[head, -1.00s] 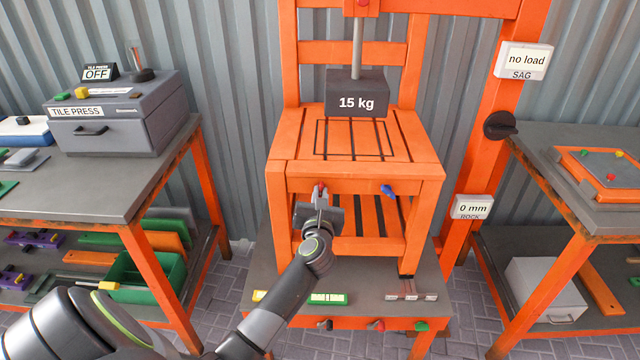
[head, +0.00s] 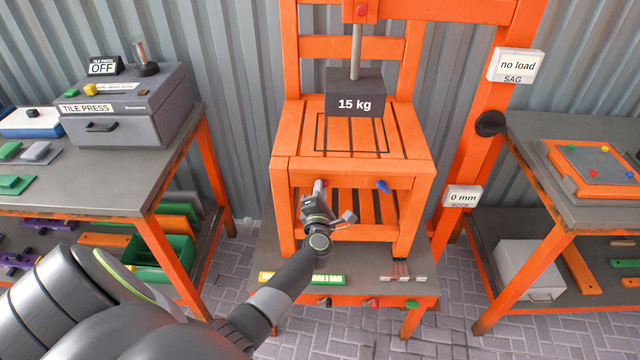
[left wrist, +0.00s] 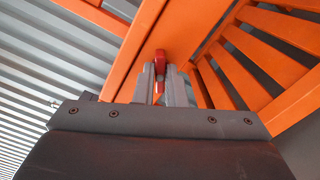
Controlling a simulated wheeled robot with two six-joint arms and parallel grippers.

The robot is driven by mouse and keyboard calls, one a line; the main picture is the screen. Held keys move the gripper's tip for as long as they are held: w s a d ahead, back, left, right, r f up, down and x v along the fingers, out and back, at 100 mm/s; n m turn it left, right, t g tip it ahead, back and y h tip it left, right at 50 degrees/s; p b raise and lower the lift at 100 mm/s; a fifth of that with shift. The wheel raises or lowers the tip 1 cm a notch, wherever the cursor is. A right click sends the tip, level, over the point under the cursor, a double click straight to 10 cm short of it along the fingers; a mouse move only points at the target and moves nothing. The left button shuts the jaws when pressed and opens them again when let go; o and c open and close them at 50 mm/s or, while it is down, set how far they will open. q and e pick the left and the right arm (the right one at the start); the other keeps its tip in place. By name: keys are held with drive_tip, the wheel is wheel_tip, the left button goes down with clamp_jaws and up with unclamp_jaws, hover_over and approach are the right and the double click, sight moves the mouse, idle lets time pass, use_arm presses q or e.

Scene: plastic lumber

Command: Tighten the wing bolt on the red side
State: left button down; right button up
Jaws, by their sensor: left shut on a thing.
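The red wing bolt (head: 319,184) sits on the left of the front rail of the orange stool (head: 350,172). It also shows in the left wrist view (left wrist: 160,60), between the fingertips. The blue wing bolt (head: 383,186) is on the right of the same rail. My left gripper (head: 318,194) reaches up to the red side from below and is shut on the red wing bolt. Its jaws (left wrist: 160,82) stand close together in the left wrist view. The fingers hide part of the bolt. My right gripper is not in view.
A 15 kg weight (head: 355,95) hangs on a rod above the seat. The rack display (head: 463,196) reads 0 mm, and the sag display (head: 516,66) reads no load. A tile press (head: 125,110) stands on the left bench. Small parts lie on the shelf below the stool.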

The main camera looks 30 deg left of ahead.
use_arm(q)
drive_tip(key=shift+m+p, duration=1.05)
drive_tip(key=shift+m, duration=0.55)
drive_tip(key=shift+m+p, duration=0.3)
drive_tip(key=shift+m, duration=0.2)
drive_tip(key=c, duration=1.5)
unclamp_jaws()
drive_tip(key=b+v, duration=0.2)
drive_tip(key=v, duration=1.5)
drive_tip(key=shift+s+d, duration=0.15)
drive_tip(key=shift+d, duration=0.05)
drive_tip(key=shift+f, duration=0.1)
